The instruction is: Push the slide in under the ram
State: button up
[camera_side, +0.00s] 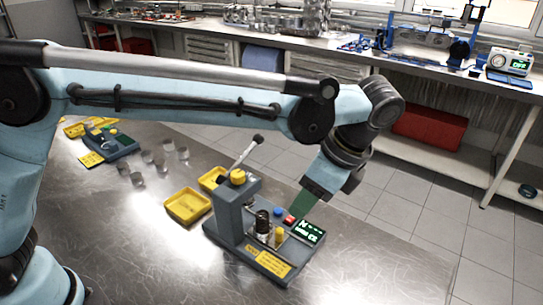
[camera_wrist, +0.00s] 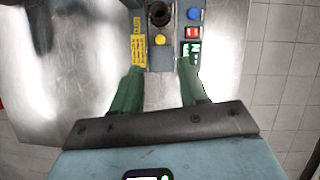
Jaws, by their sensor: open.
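The grey press (camera_side: 238,212) stands on the metal bench, with a yellow cap on top and a lever rising from it. A dark round part (camera_side: 262,222) stands in front of its column; it also shows in the wrist view (camera_wrist: 159,13). The slide's yellow knob (camera_side: 279,237) is in front of that part, on the near side in the wrist view (camera_wrist: 160,40). The ram's lower end is not clear. My gripper (camera_wrist: 160,67) has its green fingers spread, with nothing between them. It is just short of the knob in the wrist view, and right of the press in the side view (camera_side: 303,203).
Beside the slide are a blue button (camera_side: 278,212), a red button (camera_side: 289,220) and a green display (camera_side: 308,232). A yellow label (camera_side: 273,264) is on the base. Yellow trays (camera_side: 187,207) stand left of the press. The bench right of it is clear.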

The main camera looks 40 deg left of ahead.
aim_at(281, 230)
jog(key=x, duration=1.1)
jog(key=shift+f, duration=0.25)
grip_shut()
